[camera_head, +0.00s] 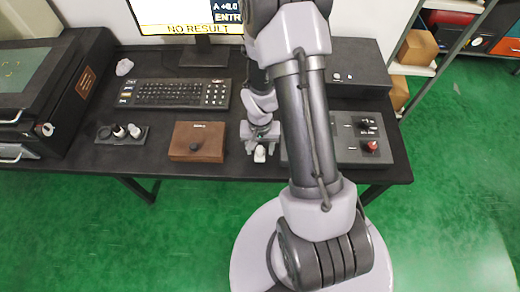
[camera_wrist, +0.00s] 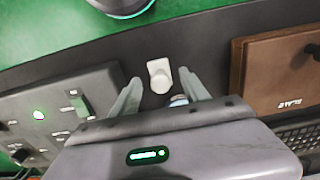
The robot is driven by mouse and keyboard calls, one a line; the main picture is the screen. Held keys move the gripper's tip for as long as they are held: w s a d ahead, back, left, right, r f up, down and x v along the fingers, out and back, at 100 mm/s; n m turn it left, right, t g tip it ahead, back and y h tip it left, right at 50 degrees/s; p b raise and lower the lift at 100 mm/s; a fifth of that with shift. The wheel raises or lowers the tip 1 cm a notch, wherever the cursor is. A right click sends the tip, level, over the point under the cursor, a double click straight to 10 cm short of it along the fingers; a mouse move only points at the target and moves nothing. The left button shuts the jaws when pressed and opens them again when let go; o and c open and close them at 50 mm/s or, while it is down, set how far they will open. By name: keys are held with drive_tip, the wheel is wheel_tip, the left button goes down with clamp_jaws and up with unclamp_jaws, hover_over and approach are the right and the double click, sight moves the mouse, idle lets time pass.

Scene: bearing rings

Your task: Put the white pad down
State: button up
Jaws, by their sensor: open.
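The white pad (camera_wrist: 158,67) is a small white piece with a squarish top and a rounded lower end. In the wrist view it shows between and slightly beyond the fingertips of my gripper (camera_wrist: 159,78), and it appears to rest on the black tabletop. A gap shows between it and each finger. In the head view the pad (camera_head: 260,154) shows just in front of my gripper (camera_head: 260,146), near the table's front edge. My gripper is open. A small pale bluish thing (camera_wrist: 179,100) shows near the base of the right finger, partly hidden.
A brown box (camera_head: 197,142) stands left of my gripper, and a grey control panel (camera_head: 362,140) with knobs stands right. A keyboard (camera_head: 174,93), a dark tray (camera_head: 121,134) with small round parts and a pale lump (camera_head: 124,67) lie farther left. The black table (camera_head: 226,170) ends close by.

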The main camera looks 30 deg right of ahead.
drive_tip(key=a+r+t+p, duration=0.1)
drive_tip(key=a+r+p, duration=0.15)
drive_tip(key=r, duration=0.95)
drive_tip(key=a+r+t+p, duration=0.1)
drive_tip(key=a+r+t, duration=0.15)
drive_tip(key=r, duration=1.05)
drive_tip(key=s+a+r+n+t+y, duration=0.2)
drive_tip(key=s+a+r, duration=0.7)
drive_tip(key=s+r, duration=0.2)
wheel_tip(320, 180, up, 2)
drive_tip(key=shift+a, duration=0.25)
drive_tip(key=shift+f+b, duration=0.65)
drive_tip(key=shift+b, duration=0.25)
